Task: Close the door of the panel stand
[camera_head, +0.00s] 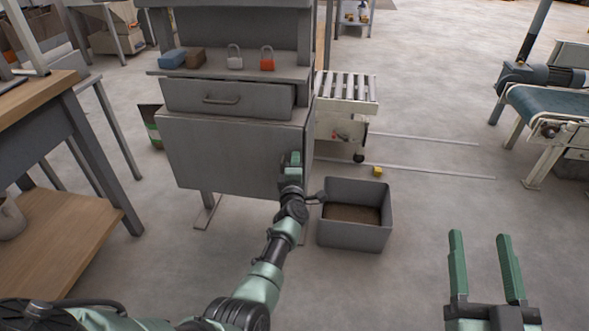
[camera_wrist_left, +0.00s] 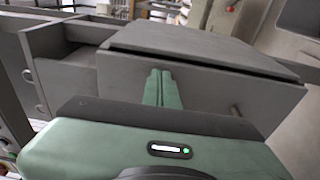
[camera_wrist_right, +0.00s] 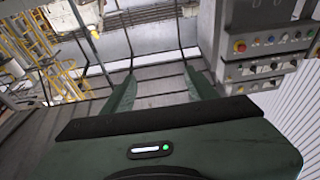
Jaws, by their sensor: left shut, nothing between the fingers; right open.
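The grey panel stand (camera_head: 245,30) stands at the upper left of the head view. Its large grey door panel (camera_head: 225,150) is below the drawer; in the left wrist view a grey panel (camera_wrist_left: 215,75) has a dark gap along its upper edge and a small knob. I cannot tell how far it is open. My left gripper (camera_head: 292,158) is shut and empty at the panel's right edge; its fingertips (camera_wrist_left: 162,75) overlap the panel, contact unclear. My right gripper (camera_head: 482,235) is open and empty over the floor at the lower right.
The drawer (camera_head: 228,98) sits above the door, partly pulled out. A red padlock (camera_head: 267,58), a grey padlock (camera_head: 235,58) and blocks lie on the shelf. A grey bin (camera_head: 355,238) stands right of my left gripper. A wooden table (camera_head: 60,235) is at left.

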